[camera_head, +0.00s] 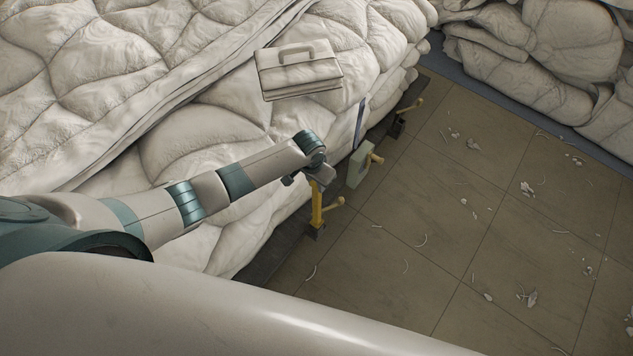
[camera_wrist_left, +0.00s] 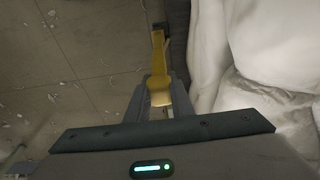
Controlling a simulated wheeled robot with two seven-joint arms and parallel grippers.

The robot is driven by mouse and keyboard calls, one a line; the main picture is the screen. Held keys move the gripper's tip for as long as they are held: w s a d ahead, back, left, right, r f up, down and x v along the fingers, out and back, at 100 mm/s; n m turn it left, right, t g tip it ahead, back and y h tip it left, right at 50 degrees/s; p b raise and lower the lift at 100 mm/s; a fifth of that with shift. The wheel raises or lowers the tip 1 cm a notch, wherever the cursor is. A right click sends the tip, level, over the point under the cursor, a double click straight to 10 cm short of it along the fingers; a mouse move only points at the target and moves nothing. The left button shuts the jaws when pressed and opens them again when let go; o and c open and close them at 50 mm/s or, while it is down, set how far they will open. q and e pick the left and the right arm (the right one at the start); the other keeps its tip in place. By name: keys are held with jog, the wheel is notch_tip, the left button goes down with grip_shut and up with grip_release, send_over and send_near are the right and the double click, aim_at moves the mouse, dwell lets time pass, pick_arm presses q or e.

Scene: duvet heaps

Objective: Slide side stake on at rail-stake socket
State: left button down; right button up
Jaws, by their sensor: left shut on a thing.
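My left gripper (camera_head: 320,176) is shut on the upper end of the yellow side stake (camera_head: 317,203), which stands about upright beside the heap's edge. In the left wrist view, the stake (camera_wrist_left: 158,65) runs away from between the fingers (camera_wrist_left: 160,102). Its far end meets a small dark piece, apparently the rail-stake socket (camera_head: 315,232), which also shows in the wrist view (camera_wrist_left: 160,27). I cannot tell how deep the stake sits there. A pale yellow knob (camera_head: 338,202) juts out beside the stake. My right gripper is not in view.
White duvets (camera_head: 190,110) fill the left, with a pale briefcase (camera_head: 299,70) on top. Along the edge stand a grey box (camera_head: 359,166) with a yellow handle and a dark clamp (camera_head: 398,125) with a yellow lever. The tiled floor (camera_head: 450,220) holds only scattered scraps.

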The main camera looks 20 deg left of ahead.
pick_arm(q)
jog(key=shift+f+b, duration=0.7)
jog(key=shift+f, duration=0.4)
jog(key=c, duration=1.5)
grip_release()
jog(key=r, duration=0.5)
jog(key=s+r, duration=0.1)
jog(key=r, duration=0.5)
jog(key=s+a+r+b, duration=0.1)
jog(key=r, duration=0.5)
jog(key=shift+s+r, duration=0.15)
jog(key=shift+s, duration=0.1)
